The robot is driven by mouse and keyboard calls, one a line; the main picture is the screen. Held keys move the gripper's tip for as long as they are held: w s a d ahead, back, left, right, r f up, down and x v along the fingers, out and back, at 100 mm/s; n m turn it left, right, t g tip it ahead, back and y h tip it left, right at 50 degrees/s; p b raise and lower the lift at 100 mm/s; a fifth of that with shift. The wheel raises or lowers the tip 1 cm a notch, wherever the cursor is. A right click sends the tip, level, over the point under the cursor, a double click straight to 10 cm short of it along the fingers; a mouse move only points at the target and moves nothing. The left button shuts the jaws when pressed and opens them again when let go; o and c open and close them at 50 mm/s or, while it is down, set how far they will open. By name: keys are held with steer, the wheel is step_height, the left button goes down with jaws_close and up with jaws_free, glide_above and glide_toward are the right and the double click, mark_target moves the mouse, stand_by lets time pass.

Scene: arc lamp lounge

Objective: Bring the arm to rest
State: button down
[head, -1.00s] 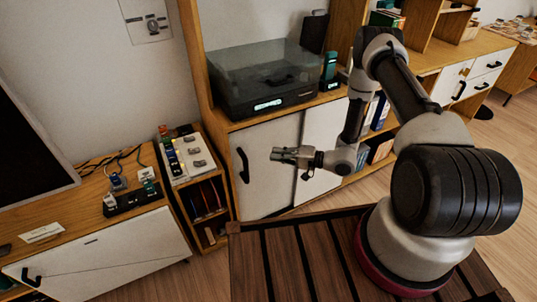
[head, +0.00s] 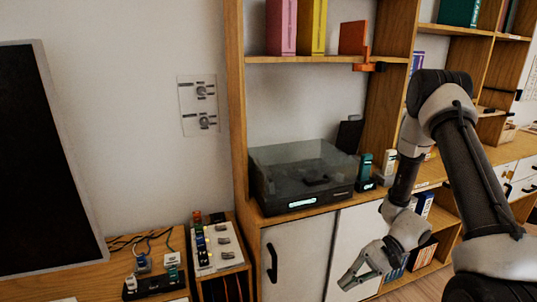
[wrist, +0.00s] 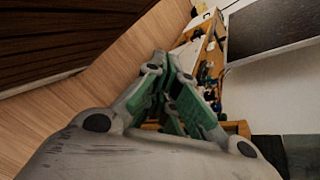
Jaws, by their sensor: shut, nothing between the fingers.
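My arm reaches in from the right in the head view, with its elbow high and its forearm hanging down. My gripper (head: 346,282) is at the lower end, shut and empty, pointing down and left. It is in front of the white cabinet doors (head: 298,252), apart from them as far as I can tell. In the wrist view my gripper's green-padded fingers (wrist: 178,85) show in the middle, with nothing held between them.
A record player (head: 302,180) with a smoky lid stands on the wooden cabinet. A dark screen (head: 45,160) hangs at the left. A low unit with small devices (head: 152,285) stands below it. Shelves with books (head: 312,25) rise behind. Wood floor (wrist: 100,85) shows in the wrist view.

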steer(key=s+d+r+n+t+h, duration=0.1)
steer(key=s+d+r+n+h, duration=0.15)
steer(key=d+r+h, duration=0.55)
steer(key=s+d+r+n+t+h, duration=0.1)
steer(key=s+d+r, duration=0.3)
steer(key=r, duration=0.8)
steer(key=s+d+r+n+t+h, duration=0.1)
steer(key=r+t, duration=0.2)
steer(key=r, duration=0.4)
steer(key=s+d+r+n+t+h, duration=0.1)
steer(key=s+d+r+t, duration=0.1)
steer(key=r+t, duration=0.2)
step_height(320, 180, up, 3)
steer(key=shift+f+h, duration=0.1)
steer(key=shift+h, duration=0.3)
